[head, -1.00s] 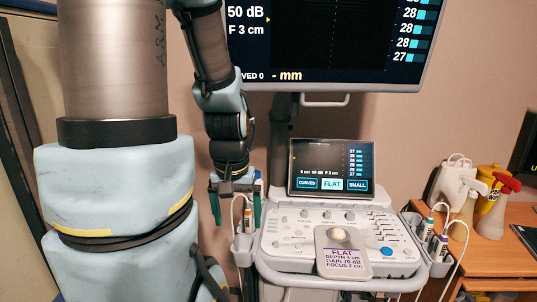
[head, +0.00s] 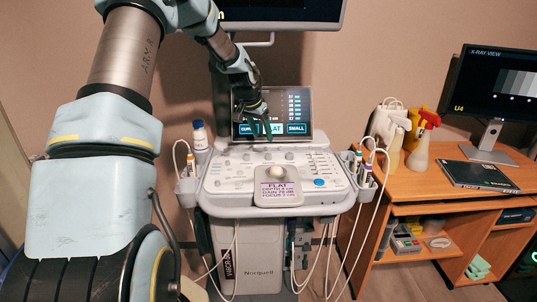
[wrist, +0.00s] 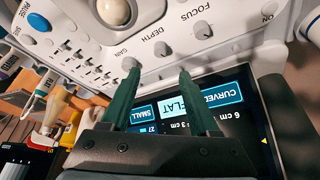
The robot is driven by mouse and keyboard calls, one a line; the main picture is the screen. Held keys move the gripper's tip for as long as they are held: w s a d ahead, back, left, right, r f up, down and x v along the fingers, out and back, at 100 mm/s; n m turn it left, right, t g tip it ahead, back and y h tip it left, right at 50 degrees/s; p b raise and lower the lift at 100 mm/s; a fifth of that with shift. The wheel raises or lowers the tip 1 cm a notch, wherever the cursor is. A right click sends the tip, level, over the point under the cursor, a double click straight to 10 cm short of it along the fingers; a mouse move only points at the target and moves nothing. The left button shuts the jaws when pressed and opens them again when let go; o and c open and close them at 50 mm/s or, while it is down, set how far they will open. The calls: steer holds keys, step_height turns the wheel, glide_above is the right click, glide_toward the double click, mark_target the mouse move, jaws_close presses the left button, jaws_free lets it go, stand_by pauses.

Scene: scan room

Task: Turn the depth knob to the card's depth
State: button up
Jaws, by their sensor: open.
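The grey depth knob (wrist: 162,48) shows in the wrist view on the white console panel (wrist: 85,35), beside its DEPTH label. My gripper (wrist: 158,70) is open and empty. Its two green fingers point at the panel, with the depth knob just ahead of the gap between the tips. I see no clear contact with it. In the head view the card (head: 278,187) lies at the console's front, reading FLAT with depth, gain and focus lines; its digits are too small to trust. The console screen (head: 298,104) stands behind the panel, partly hidden by my gripper (head: 266,133).
The gain knob (wrist: 129,63) is close by one fingertip, and the focus knob (wrist: 201,29) is on the other side. A trackball (wrist: 115,10) is farther off. Probes (head: 366,172) hang at the console's right. A desk (head: 440,178) with spray bottles stands farther right.

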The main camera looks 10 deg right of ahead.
mark_target(268, 154)
steer(key=p+x, duration=0.2)
steer(key=x, duration=0.7)
steer(key=shift+f+p, duration=0.35)
steer(key=shift+p, duration=0.05)
steer(key=shift+c, duration=0.4)
jaws_close()
